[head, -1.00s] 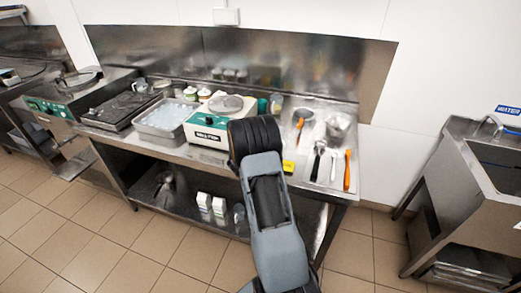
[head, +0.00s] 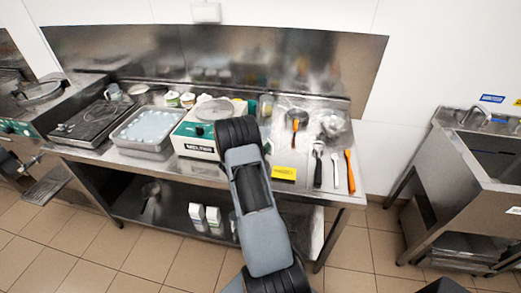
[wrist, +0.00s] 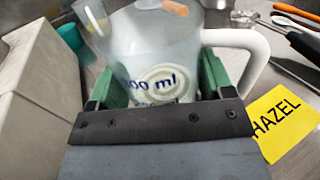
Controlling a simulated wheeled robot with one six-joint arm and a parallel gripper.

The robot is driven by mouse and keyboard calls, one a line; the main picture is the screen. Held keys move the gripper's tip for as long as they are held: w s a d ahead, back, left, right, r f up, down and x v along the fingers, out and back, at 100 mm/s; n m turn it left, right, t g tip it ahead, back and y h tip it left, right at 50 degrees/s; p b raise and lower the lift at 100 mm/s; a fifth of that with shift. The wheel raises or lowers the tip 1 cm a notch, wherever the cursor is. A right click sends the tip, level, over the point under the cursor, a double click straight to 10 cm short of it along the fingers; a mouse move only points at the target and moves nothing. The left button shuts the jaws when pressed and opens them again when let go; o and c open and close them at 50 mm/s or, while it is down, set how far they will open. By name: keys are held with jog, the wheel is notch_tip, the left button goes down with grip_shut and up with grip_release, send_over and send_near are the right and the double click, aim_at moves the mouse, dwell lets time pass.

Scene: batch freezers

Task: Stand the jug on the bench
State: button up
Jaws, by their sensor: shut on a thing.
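The jug (wrist: 158,45) is pale and translucent, with blue "ml" print on its side and a white handle (wrist: 250,48) at the right in the wrist view. My gripper (wrist: 160,85) is shut on the jug, a green pad on each side of its body. The jug looks upright over or on the steel bench; whether its base touches the bench is hidden. In the head view the bench (head: 325,196) runs across the middle, and my arm hides the gripper and most or all of the jug.
A yellow label (head: 284,173) lies right of my arm; in the wrist view it reads "HAZEL" (wrist: 284,120). Orange-handled tools and spoons lie further right. A white batch machine (head: 195,140) stands left of my arm, with an ice tray (head: 150,153) beyond it. A sink (head: 490,150) is far right.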

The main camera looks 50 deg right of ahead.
jog(key=shift+s+f+p, duration=0.1)
jog(key=shift+f+p, duration=0.25)
jog(key=shift+f, duration=1.6)
jog(key=shift+f, duration=0.2)
jog(key=o, duration=1.1)
jog(key=shift+r, duration=0.15)
